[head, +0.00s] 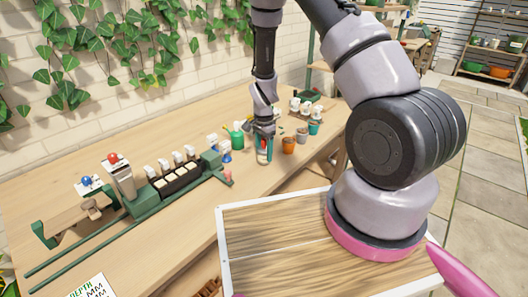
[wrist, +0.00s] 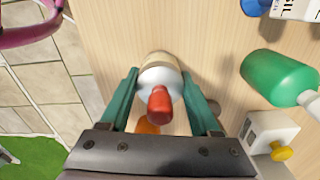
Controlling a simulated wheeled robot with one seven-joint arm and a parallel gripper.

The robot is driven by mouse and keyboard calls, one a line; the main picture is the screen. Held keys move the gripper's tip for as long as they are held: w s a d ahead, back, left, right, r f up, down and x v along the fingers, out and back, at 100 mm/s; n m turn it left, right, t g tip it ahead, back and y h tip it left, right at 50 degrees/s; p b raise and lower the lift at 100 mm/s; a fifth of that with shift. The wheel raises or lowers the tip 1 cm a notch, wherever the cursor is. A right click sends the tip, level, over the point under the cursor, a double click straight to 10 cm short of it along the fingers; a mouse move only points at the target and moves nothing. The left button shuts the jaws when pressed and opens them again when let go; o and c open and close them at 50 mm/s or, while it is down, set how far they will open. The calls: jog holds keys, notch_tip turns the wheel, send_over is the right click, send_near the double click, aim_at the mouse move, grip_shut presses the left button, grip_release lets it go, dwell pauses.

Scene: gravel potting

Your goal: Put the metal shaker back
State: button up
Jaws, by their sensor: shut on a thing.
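My gripper (head: 264,144) is over the middle of the workbench, its fingers pointing down. In the wrist view, my gripper (wrist: 160,92) is shut on a pale container (wrist: 158,72) with a tan band and a red cap or nozzle (wrist: 159,104). The pale container also shows low between the fingers in the head view (head: 262,157). It looks roughly upright; I cannot tell if its base touches the bench. No plainly metal shaker can be made out apart from it.
The wooden workbench (head: 75,228) carries a green bottle (head: 237,138), also in the wrist view (wrist: 278,80). An orange pot (head: 289,145) and a teal pot (head: 314,128) stand to the right. A green-railed rig (head: 150,205) fills the left. A white yellow-knobbed block (wrist: 270,132) is near.

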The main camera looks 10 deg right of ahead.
jog(key=shift+f, duration=0.15)
jog(key=o, duration=1.1)
